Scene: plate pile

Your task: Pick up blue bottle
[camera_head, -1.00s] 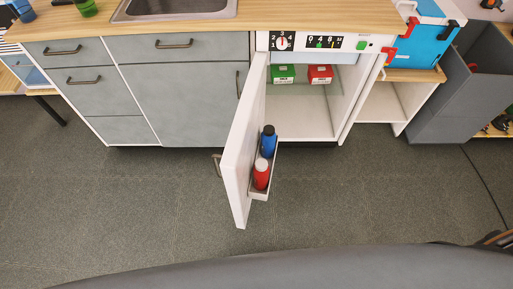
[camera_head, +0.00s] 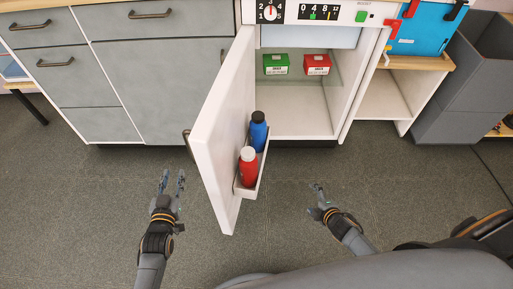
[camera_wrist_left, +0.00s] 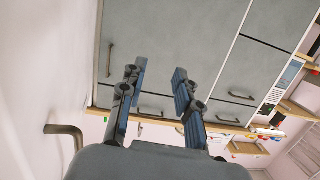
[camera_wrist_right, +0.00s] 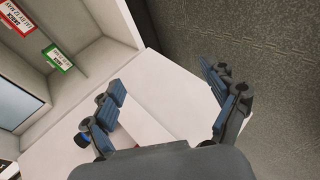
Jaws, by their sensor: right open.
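The blue bottle (camera_head: 258,132) with a dark cap stands in a white door rack (camera_head: 247,192) on the inside of the open cabinet door. A red bottle (camera_head: 248,168) with a white cap stands in front of it in the same rack. My right gripper (camera_head: 318,187) is to the right of the rack, apart from both bottles. In the right wrist view its fingers (camera_wrist_right: 160,78) are spread and empty. My left gripper (camera_head: 172,177) is on the left, outer side of the door. Its fingers (camera_wrist_left: 159,70) are spread and empty.
The white door (camera_head: 220,125) stands open between my two grippers, with a handle on its outer side. A green box (camera_head: 276,64) and a red box (camera_head: 317,65) sit inside the cabinet. Grey drawers are at the left. The floor in front is clear.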

